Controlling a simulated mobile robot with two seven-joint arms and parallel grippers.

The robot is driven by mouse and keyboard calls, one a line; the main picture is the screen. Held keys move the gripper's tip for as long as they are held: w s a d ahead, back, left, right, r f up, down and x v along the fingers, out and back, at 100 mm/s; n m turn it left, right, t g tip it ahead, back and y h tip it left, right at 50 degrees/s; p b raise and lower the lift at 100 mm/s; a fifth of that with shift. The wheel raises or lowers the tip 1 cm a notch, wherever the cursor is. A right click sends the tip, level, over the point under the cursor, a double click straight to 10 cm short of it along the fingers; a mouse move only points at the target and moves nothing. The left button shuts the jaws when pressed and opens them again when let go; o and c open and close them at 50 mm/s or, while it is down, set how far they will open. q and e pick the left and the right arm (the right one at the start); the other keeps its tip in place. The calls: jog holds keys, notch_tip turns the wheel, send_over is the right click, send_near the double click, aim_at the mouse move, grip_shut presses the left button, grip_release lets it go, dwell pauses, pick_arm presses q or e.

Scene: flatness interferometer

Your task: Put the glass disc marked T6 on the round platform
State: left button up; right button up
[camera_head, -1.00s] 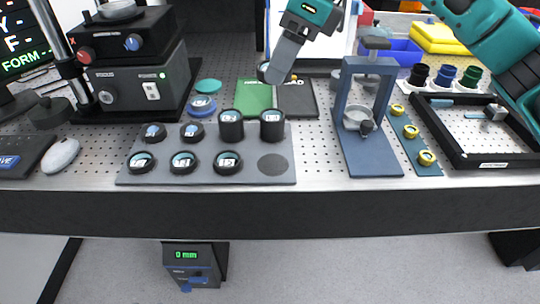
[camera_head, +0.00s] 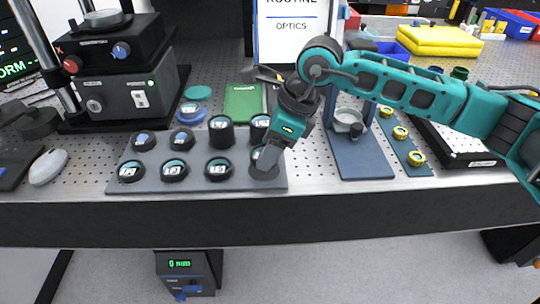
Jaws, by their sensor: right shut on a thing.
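My right gripper (camera_head: 265,172) reaches down at the right end of the grey disc tray (camera_head: 240,186), over the place that stood empty. It is shut on a dark-rimmed glass disc (camera_head: 256,155), mostly hidden by the fingers; I cannot read its mark or tell whether it touches the tray. Other dark-rimmed discs sit in the tray, such as one at front left (camera_head: 131,171) and one at front middle (camera_head: 218,168); their marks are too small to read surely. The round platform (camera_head: 103,18) is on top of the black instrument at the upper left. My left gripper is out of view.
A teal round lid (camera_head: 198,93) and a blue-rimmed disc (camera_head: 191,111) lie behind the tray. A blue stand (camera_head: 360,160) and gold rings (camera_head: 416,158) are at right. A mouse (camera_head: 48,166) lies left.

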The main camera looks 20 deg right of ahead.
jog(key=shift+f, duration=1.4)
jog(key=shift+f, duration=0.15)
jog(key=o, duration=1.2)
jog(key=shift+c, duration=0.2)
jog(key=shift+r, duration=0.35)
jog(key=v, duration=1.1)
jog(key=shift+d+r, duration=0.2)
jog(key=shift+r, duration=0.1)
jog(key=shift+s+f, duration=0.1)
jog(key=shift+s, duration=0.1)
